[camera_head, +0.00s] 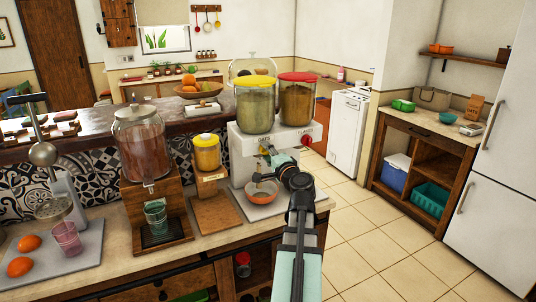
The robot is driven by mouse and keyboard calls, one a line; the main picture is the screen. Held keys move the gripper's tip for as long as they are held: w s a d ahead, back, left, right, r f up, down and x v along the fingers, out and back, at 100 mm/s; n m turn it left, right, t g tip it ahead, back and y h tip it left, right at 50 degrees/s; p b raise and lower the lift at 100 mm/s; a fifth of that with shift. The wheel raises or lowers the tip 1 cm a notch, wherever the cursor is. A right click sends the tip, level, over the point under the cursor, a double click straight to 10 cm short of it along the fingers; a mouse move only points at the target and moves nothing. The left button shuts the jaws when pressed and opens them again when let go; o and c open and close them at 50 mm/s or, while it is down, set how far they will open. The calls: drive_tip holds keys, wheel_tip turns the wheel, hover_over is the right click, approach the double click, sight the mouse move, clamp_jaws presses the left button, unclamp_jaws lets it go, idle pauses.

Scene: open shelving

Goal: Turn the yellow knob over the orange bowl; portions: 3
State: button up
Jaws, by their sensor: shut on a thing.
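A white dispenser (240,150) stands on the counter with two clear canisters, one with a yellow lid (255,81) and one with a red lid (297,77). My gripper (268,152) reaches up to its front below the yellow-lidded canister. It is shut on the yellow knob, which is mostly hidden behind the fingers. The orange bowl (255,197) sits on the grey base below the gripper, under the left outlet. Its inside is partly visible, but I cannot tell how much it holds. A red knob (306,141) is to the right, apart from my gripper.
A jar dispenser on a wooden stand (140,202) with a green cup (155,217) is left of the bowl. A yellow-lidded jar (207,152) and a wooden board (215,212) are between them. Open floor (390,230) lies to the right.

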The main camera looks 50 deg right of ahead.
drive_tip(key=shift+r+m+p, duration=0.1)
drive_tip(key=shift+m+p, duration=0.25)
drive_tip(key=shift+m, duration=1.45)
drive_tip(key=o, duration=1.2)
drive_tip(key=shift+c, duration=0.2)
